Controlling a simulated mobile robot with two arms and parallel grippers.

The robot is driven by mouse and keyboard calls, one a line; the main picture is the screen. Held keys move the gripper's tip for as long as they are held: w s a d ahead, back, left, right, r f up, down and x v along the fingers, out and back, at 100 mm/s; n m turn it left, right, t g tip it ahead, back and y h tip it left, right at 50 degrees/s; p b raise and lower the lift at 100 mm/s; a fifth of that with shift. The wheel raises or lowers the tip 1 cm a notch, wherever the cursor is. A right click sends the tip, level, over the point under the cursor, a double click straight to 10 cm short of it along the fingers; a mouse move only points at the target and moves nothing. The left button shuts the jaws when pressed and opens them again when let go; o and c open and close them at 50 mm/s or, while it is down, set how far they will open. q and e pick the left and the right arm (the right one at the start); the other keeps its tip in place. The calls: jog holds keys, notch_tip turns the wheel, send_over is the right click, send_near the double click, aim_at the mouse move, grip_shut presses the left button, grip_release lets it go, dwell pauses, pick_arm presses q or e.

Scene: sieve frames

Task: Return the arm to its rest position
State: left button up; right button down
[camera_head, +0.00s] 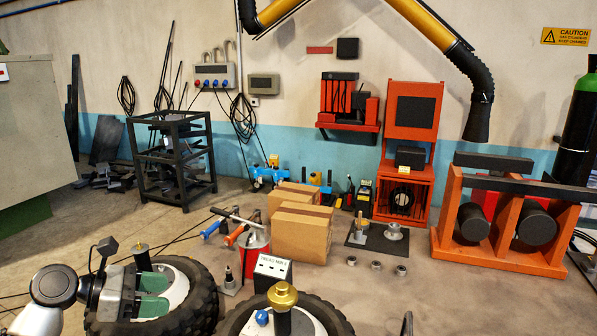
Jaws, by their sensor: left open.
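My left arm comes in from the lower left, and its left gripper (163,294) is open, with two green finger pads apart and nothing visible between them. It is over a black tyre with a pale hub (205,300). A dark post (141,256) rises just behind the gripper. My right gripper is not in view.
A second wheel (335,318) at the bottom bears a brass knob (283,296) and a blue ball (262,317).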

pick_arm(q)
jog(key=s+d+f+m+g+y, duration=0.1)
jog(key=s+d+f+m+y, duration=0.25)
jog(key=s+f+m, duration=0.5)
jog(key=s+d+f+m+g+y, duration=0.1)
jog(key=s+d+f+m+y, duration=0.35)
jog(key=f, duration=0.65)
jog(key=s+a+f+m+y, duration=0.2)
jog(key=s+m+y, duration=0.2)
jog(key=s+m, duration=1.05)
jog(key=s+f+n+g+b, duration=0.1)
jog(key=s+f, duration=0.1)
jog(key=f, duration=1.2)
jog(key=s+f+n+g+b, duration=0.1)
jog(key=s+f+b, duration=0.1)
jog(key=f, duration=1.3)
jog(key=s+a+f+b, duration=0.2)
jog(key=s+a+f, duration=0.1)
jog(key=s+f, duration=1.2)
notch_tip(320, 180, down, 3)
jog(key=shift+r+g, duration=0.1)
jog(key=shift+g, duration=0.3)
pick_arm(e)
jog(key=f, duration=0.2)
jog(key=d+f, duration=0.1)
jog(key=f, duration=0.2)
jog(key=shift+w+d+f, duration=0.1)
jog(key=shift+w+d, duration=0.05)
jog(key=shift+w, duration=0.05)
